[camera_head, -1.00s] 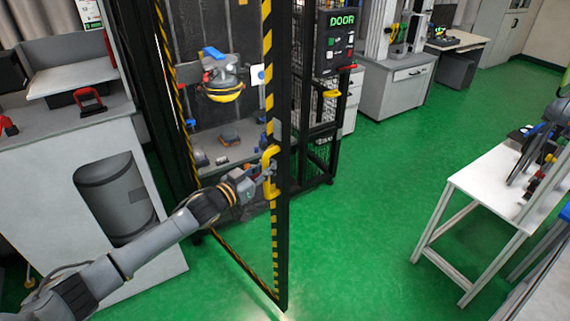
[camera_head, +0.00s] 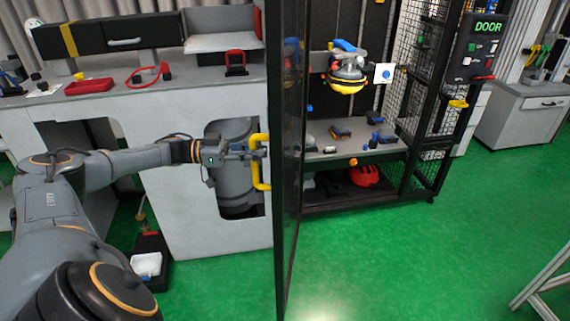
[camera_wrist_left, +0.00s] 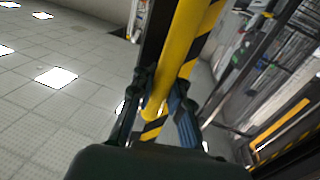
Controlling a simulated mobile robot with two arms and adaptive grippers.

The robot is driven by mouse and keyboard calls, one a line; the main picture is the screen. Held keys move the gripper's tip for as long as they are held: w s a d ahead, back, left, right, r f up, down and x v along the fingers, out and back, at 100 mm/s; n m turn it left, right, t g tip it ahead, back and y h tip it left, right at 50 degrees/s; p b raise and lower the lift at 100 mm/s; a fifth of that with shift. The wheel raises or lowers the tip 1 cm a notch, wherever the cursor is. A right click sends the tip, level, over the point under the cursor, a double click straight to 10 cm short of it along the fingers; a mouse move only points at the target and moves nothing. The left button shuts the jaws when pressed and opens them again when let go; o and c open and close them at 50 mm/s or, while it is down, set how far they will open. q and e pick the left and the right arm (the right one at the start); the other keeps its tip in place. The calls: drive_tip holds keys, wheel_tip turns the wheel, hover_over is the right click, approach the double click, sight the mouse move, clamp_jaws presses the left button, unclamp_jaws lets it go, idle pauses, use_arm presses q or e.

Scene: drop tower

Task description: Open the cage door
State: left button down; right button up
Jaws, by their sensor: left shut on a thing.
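The cage door (camera_head: 287,200) stands swung wide open and shows nearly edge-on in the head view. Its yellow handle (camera_head: 262,181) is on the side facing left. My left gripper (camera_head: 252,152) is shut on the yellow handle. In the left wrist view, the gripper's fingers (camera_wrist_left: 158,105) are on both sides of the yellow handle (camera_wrist_left: 181,52), with a yellow-and-black striped door edge behind it. The cage interior is exposed to the right of the door, with a yellow-bottomed hanging unit (camera_head: 347,82) inside. My right gripper is not in view.
A grey bench (camera_head: 190,95) stands behind my left arm, close to the door. A DOOR control panel (camera_head: 483,48) is on the cage's right side. Green floor (camera_head: 420,260) is free in front of the cage. A white table frame (camera_head: 545,290) stands at the lower right.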

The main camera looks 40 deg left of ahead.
use_arm(q)
drive_tip(key=shift+w+a+b+v, duration=0.15)
drive_tip(key=shift+b+v, duration=0.1)
drive_tip(key=shift+v, duration=0.75)
drive_tip(key=shift+w+a+b+v, duration=0.15)
drive_tip(key=shift+w+b+v, duration=0.1)
drive_tip(key=shift+v, duration=0.75)
drive_tip(key=shift+f, duration=0.15)
drive_tip(key=c, duration=1.3)
unclamp_jaws()
drive_tip(key=shift+s, duration=0.2)
drive_tip(key=v, duration=1.2)
